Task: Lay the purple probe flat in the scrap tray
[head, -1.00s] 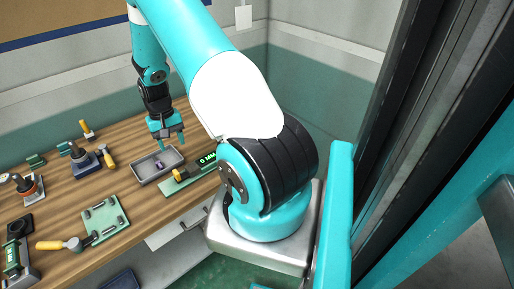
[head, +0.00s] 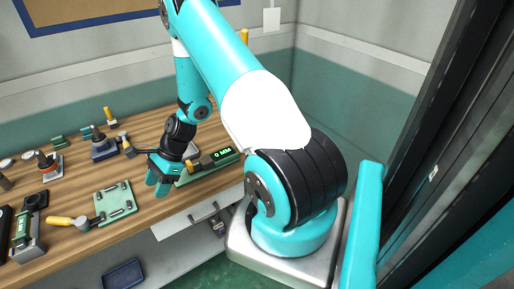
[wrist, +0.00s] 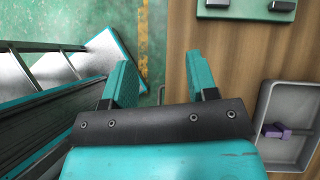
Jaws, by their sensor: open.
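The scrap tray (wrist: 258,112) is a grey, shallow, walled tray on the wooden bench, at the right of the wrist view. The purple probe (wrist: 276,131) lies inside it on the tray floor, apart from my gripper. A small grey piece lies beside or under the probe; I cannot tell which. My gripper (wrist: 157,74) is open and empty, with its teal fingers apart near the bench's front edge. In the head view my gripper (head: 158,186) is over the front of the bench, and my arm hides most of the tray and the probe.
A green board with a lit display (head: 222,155) lies right of my gripper. A green plate (head: 118,203) with grey blocks and a yellow-handled tool (head: 68,221) lie to the left. A drawer front (head: 182,223) is below the bench edge.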

